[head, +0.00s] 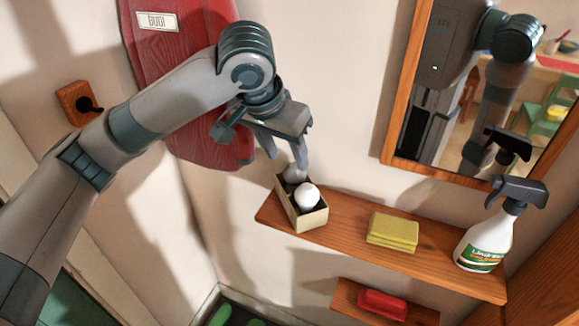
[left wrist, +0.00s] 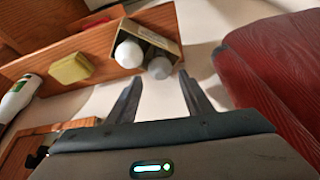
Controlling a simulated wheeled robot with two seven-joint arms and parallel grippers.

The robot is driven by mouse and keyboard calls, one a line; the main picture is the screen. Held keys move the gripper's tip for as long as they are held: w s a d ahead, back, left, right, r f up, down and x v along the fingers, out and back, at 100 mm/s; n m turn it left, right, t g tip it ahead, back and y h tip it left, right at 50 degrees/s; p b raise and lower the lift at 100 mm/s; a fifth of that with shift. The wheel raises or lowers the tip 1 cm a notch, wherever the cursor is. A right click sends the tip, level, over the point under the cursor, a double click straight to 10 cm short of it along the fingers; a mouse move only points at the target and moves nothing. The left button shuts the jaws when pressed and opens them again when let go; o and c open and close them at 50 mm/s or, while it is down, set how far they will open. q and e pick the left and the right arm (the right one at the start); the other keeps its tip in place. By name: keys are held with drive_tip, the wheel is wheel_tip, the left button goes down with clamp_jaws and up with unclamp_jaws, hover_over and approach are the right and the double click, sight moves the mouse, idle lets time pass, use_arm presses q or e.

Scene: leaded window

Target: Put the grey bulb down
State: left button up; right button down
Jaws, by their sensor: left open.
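A small open cardboard box (head: 307,223) stands on the wooden shelf's left end. The grey bulb (head: 294,174) is at the box's back end, partly hidden by a finger of my left gripper (head: 288,164). The white bulb (head: 308,196) is in the box in front of it. The left gripper is open, with its fingertips close around the grey bulb; I cannot tell whether they touch it. In the left wrist view the grey bulb (left wrist: 160,68) shows just beyond the open fingers, beside the white bulb (left wrist: 130,54). My right gripper is not in view.
The wooden shelf (head: 345,242) also holds yellow sponges (head: 393,232) and a spray bottle (head: 488,240). A red item (head: 383,303) lies on a lower shelf. A mirror (head: 462,85) hangs above right. A red board (head: 180,75) hangs behind my left arm.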

use_arm(q)
drive_tip(key=shift+b+v, duration=0.45)
drive_tip(key=shift+v, duration=2.3)
drive_tip(key=shift+f, duration=0.2)
